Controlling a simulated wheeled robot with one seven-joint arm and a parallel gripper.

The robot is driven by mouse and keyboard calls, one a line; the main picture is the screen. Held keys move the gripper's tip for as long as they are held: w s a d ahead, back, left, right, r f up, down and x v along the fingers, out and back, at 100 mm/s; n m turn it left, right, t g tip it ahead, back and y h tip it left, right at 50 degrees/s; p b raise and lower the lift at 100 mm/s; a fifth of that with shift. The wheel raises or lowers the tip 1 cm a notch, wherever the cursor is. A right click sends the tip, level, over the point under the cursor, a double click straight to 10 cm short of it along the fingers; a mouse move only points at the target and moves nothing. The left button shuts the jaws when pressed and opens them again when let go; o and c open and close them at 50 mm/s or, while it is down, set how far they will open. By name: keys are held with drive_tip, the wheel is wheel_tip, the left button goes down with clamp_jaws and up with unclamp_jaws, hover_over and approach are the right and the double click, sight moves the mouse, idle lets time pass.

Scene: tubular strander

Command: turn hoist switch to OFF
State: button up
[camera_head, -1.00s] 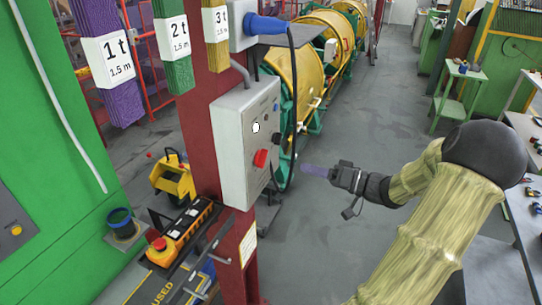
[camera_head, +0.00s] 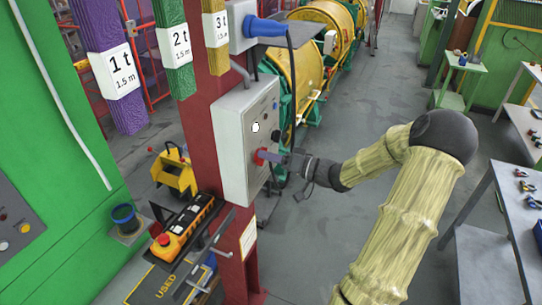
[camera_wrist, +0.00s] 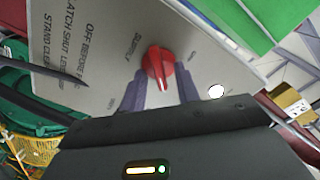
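The hoist switch is a red rotary knob (camera_head: 259,157) on the side of a grey control box (camera_head: 232,140) fixed to a dark red post. In the wrist view the red knob (camera_wrist: 158,64) has a raised pointer bar on a grey plate marked SUPPLY; smaller labels around it are too blurred to read. My gripper (camera_head: 273,157) is at the box face, right at the knob. In the wrist view my gripper (camera_wrist: 159,78) has its two purple-grey fingers apart, one on each side of the knob's lower part. I cannot tell whether they touch it.
A black knob (camera_head: 276,134) sits above the red one on the box. A black cable hangs from a blue plug (camera_head: 266,27) in front of the box. A yellow-orange pendant (camera_head: 185,230) lies below left. A workbench (camera_head: 505,205) stands at right; the floor between is clear.

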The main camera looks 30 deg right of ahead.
clamp_jaws()
drive_tip(key=shift+n, duration=0.4)
drive_tip(key=shift+s+a+f+n+b, duration=0.1)
drive_tip(key=shift+a+n+b, duration=0.05)
drive_tip(key=shift+n+b, duration=4.3)
drive_tip(key=shift+s+a+n+b, duration=0.1)
drive_tip(key=shift+a+n+b, duration=0.05)
drive_tip(key=shift+n+b, duration=4.25)
unclamp_jaws()
